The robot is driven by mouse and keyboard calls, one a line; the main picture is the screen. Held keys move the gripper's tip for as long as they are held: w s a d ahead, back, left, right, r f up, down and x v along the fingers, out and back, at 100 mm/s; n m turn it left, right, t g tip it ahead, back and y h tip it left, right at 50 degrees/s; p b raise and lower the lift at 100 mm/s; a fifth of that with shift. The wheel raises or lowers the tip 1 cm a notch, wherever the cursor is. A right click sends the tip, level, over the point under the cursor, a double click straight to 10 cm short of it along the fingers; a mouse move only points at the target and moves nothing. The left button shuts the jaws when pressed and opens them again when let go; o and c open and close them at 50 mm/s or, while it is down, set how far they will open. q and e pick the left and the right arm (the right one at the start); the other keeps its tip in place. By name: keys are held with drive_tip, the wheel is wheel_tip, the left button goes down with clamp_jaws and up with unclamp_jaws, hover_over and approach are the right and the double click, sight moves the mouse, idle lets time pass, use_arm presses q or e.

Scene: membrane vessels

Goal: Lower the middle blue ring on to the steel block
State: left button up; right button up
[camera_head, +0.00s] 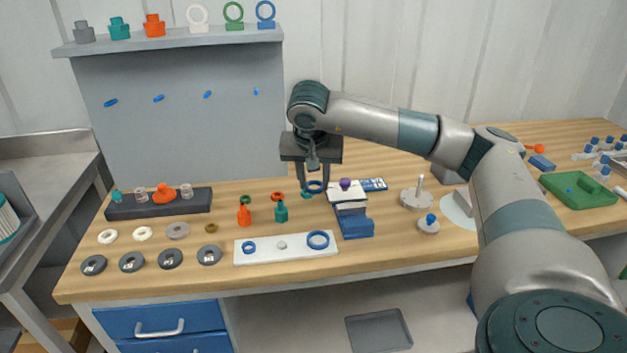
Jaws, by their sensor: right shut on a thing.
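A small blue ring (249,247) and a larger blue ring (318,239) lie on a white plate (262,259) at the table front. A small grey piece (281,245) lies between them. A pale block (344,195) with a purple knob on top stands right of the held ring; I cannot tell if it is the steel block. The ring's gap to the surface is unclear. My left gripper is out of view.
A blue block (356,227) stands in front of the pale block. Orange (244,217) and teal (281,213) bottles stand left of the gripper. A grey disc with a post (416,200) stands to the right. Several dark discs (170,258) line the front left edge.

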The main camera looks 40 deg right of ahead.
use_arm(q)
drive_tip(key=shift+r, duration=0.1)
use_arm(e)
drive_tip(key=shift+r, duration=0.15)
use_arm(q)
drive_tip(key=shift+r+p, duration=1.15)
drive_tip(key=shift+p, duration=0.05)
use_arm(e)
drive_tip(key=shift+r, duration=1.85)
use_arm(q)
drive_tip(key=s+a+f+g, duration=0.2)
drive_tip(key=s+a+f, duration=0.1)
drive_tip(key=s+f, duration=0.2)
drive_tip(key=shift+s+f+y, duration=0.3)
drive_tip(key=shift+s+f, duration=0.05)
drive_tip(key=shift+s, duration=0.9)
use_arm(e)
drive_tip(key=s+a+f+n+y, duration=0.1)
drive_tip(key=a+f+n, duration=0.1)
drive_tip(key=a, duration=0.7)
drive_tip(key=s+a+f+n+y, duration=0.1)
drive_tip(key=a+n, duration=0.3)
drive_tip(key=a, duration=0.5)
drive_tip(key=s+a+f+n+t+y, duration=0.1)
drive_tip(key=s+a+f+n, duration=0.1)
drive_tip(key=a, duration=0.6)
drive_tip(key=shift+s+a+f+n, duration=0.2)
drive_tip(key=shift+a+f+n, duration=0.2)
drive_tip(key=shift+f+n, duration=0.25)
